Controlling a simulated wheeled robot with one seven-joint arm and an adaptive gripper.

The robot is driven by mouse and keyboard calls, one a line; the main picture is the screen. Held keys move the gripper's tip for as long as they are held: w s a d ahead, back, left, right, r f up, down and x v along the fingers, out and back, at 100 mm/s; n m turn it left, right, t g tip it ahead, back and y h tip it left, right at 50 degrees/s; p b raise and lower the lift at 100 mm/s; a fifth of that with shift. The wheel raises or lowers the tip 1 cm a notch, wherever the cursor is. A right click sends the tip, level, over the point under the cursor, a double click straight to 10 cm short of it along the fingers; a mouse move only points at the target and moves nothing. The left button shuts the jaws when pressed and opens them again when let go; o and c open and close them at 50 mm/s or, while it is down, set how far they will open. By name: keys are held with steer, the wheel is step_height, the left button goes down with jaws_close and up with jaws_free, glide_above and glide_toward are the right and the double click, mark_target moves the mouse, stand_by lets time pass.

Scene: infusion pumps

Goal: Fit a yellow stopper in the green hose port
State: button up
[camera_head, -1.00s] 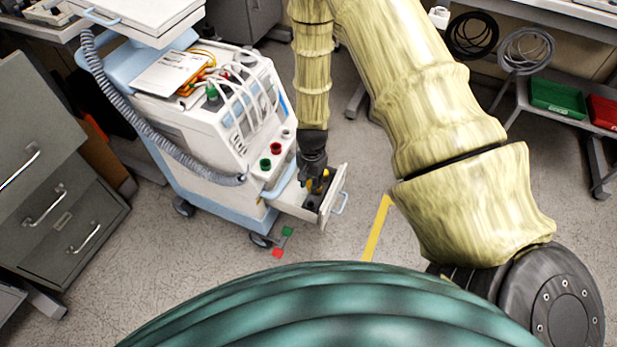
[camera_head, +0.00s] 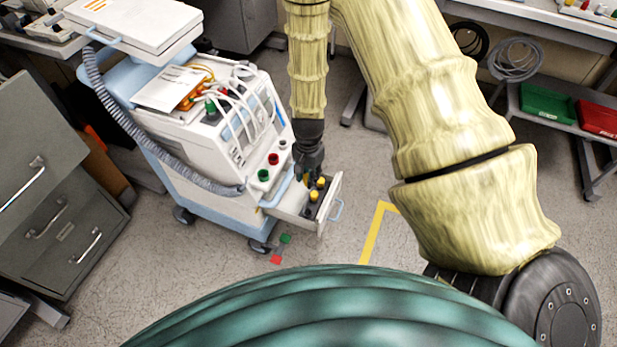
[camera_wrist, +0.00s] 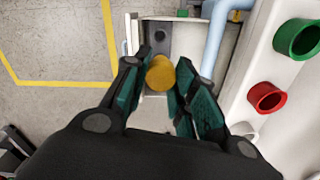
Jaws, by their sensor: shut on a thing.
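My gripper (camera_head: 306,174) is at the open drawer of the white pump cart, over its left part. In the wrist view my gripper (camera_wrist: 158,85) is shut on a yellow stopper (camera_wrist: 160,73), whose round end shows between the fingers. Two yellow stoppers, one nearer (camera_head: 314,196) and one farther (camera_head: 320,182), show in the drawer beside my gripper. The green hose port (camera_head: 263,175) is on the cart's front ledge, left of my gripper; it looks like an open ring in the wrist view (camera_wrist: 297,38).
A red port (camera_head: 272,158) and a pale port (camera_head: 283,144) line up behind the green one. The drawer (camera_head: 328,208) juts from the cart (camera_head: 180,125). A grey corrugated hose (camera_head: 150,135) hangs along the cart's side. The floor right of the drawer is clear.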

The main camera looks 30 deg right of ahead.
steer(key=shift+r+p, duration=2.2)
steer(key=shift+r, duration=3.5)
steer(key=shift+w+a+b, duration=0.75)
steer(key=shift+w+a, duration=3.05)
steer(key=shift+a, duration=1.95)
steer(key=shift+f+b, duration=0.95)
steer(key=shift+f, duration=1.7)
steer(key=shift+s+p, duration=0.1)
steer(key=shift+p, duration=0.25)
steer(key=shift+f+b, duration=0.35)
steer(key=shift+f, duration=1.25)
steer(key=o, duration=0.8)
